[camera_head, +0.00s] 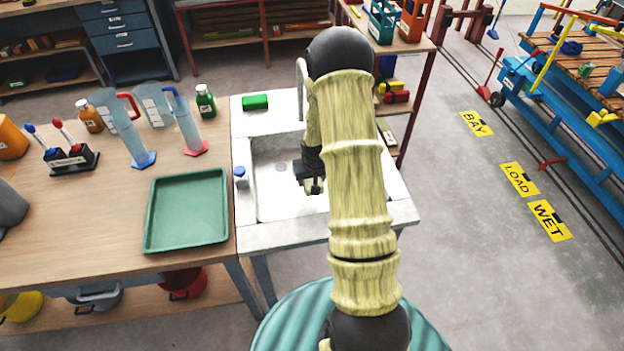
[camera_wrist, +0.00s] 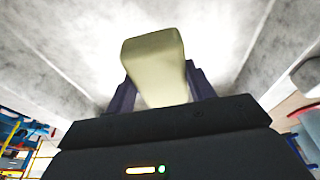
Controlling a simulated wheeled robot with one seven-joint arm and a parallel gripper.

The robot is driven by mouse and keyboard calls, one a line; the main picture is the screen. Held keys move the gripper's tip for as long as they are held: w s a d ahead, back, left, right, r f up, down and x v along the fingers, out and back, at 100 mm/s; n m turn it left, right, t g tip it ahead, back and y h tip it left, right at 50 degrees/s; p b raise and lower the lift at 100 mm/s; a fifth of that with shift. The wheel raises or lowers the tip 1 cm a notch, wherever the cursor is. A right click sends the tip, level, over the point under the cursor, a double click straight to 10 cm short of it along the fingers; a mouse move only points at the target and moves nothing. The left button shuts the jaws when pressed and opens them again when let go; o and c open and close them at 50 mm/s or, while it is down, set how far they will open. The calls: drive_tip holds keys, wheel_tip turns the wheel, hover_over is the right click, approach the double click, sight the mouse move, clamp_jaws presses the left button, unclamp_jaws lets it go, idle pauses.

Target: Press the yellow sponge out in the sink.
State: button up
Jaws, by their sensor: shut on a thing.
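The white sink (camera_head: 268,205) is set in a pale counter at the middle of the head view, with my arm reaching over its right part. My gripper (camera_head: 314,186) is down inside the basin in that view. In the wrist view the yellow sponge (camera_wrist: 156,62), pale in this light, stands between the two dark fingers of my gripper (camera_wrist: 160,95), which is shut on it. Grey-white sink surfaces surround it there. In the head view the sponge is hardly visible, hidden by my gripper and arm. I cannot tell whether the sponge touches the basin.
A green sponge-like block (camera_head: 255,102) lies on the counter behind the basin. The faucet (camera_head: 301,85) rises at the back, close to my arm. A blue-topped knob (camera_head: 240,172) sits at the left rim. A green tray (camera_head: 190,243) lies on the wooden bench to the left.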

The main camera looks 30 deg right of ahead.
drive_tip(key=shift+f, duration=0.1)
wheel_tip(320, 180, down, 5)
drive_tip(key=b, duration=0.4)
drive_tip(key=shift+w+f, duration=0.1)
drive_tip(key=shift+f, duration=0.3)
drive_tip(key=shift+b, duration=0.3)
drive_tip(key=shift+s, duration=0.2)
drive_tip(key=shift+w+f, duration=0.2)
drive_tip(key=shift+f, duration=0.1)
